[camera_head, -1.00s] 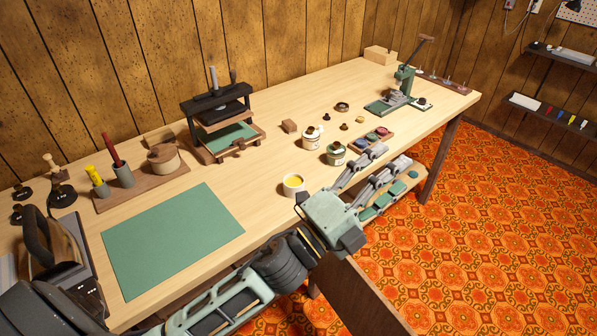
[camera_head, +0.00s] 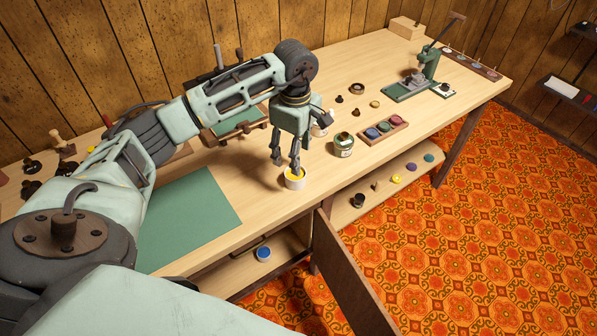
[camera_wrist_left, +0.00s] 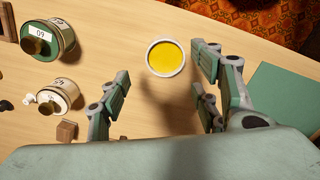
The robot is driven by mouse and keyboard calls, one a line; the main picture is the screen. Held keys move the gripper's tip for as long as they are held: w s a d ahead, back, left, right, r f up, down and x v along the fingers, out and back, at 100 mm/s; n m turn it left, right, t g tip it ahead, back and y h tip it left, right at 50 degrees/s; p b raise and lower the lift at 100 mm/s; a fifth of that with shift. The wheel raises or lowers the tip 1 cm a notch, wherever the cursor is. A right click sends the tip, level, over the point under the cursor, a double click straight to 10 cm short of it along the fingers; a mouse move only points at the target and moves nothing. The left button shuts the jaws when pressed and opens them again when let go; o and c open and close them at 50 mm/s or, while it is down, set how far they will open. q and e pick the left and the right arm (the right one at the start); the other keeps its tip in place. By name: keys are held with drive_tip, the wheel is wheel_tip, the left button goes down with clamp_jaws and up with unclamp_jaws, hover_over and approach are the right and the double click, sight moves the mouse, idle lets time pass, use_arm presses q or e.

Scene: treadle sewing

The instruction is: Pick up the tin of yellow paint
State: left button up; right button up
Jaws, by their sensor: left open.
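The tin of yellow paint (camera_head: 295,183) is a small white open tin with yellow inside, standing upright near the table's front edge. It also shows in the left wrist view (camera_wrist_left: 166,58), where its round top lies ahead of and between the spread fingers. My left gripper (camera_head: 284,163) points down just above and beside the tin, its fingers apart. In the wrist view the left gripper (camera_wrist_left: 160,78) is open and empty, and I see no finger closed on the tin. In the head view the fingers partly cover the tin's top. My right gripper is not in view.
A green-labelled jar (camera_head: 343,145) and a white jar (camera_wrist_left: 58,97) stand near the tin. A tray of coloured pads (camera_head: 385,128) lies further right. A green mat (camera_head: 190,220) lies left on the table. A shelf below holds small pots, including a blue one (camera_head: 263,254).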

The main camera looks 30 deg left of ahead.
use_arm(q)
drive_tip(key=f, duration=0.3)
drive_tip(key=f+p, duration=0.1)
drive_tip(key=f, duration=0.2)
drive_tip(key=shift+s+d+f+p, duration=0.1)
drive_tip(key=shift+s+f+p, duration=0.1)
drive_tip(key=shift+f+p, duration=0.1)
drive_tip(key=shift+f, duration=0.45)
drive_tip(key=c, duration=1.4)
drive_tip(key=shift+w+r, duration=0.1)
drive_tip(key=shift+r, duration=0.1)
drive_tip(key=shift+r, duration=0.6)
wheel_tip(320, 180, up, 3)
drive_tip(key=shift+d+f+b, duration=0.1)
drive_tip(key=shift+d+b, duration=0.05)
drive_tip(key=shift+b, duration=0.45)
drive_tip(key=s+d+r+b, duration=0.2)
drive_tip(key=d+r, duration=0.5)
drive_tip(key=d, duration=0.4)
drive_tip(key=s+m, duration=0.4)
drive_tip(key=m, duration=0.2)
drive_tip(key=s+d+r+m, duration=0.1)
drive_tip(key=s+m, duration=0.4)
drive_tip(key=m, duration=0.1)
drive_tip(key=s+d+m+p, duration=0.1)
drive_tip(key=s+m, duration=0.3)
drive_tip(key=m, duration=0.2)
drive_tip(key=shift+s+r, duration=0.25)
drive_tip(key=shift+r, duration=0.15)
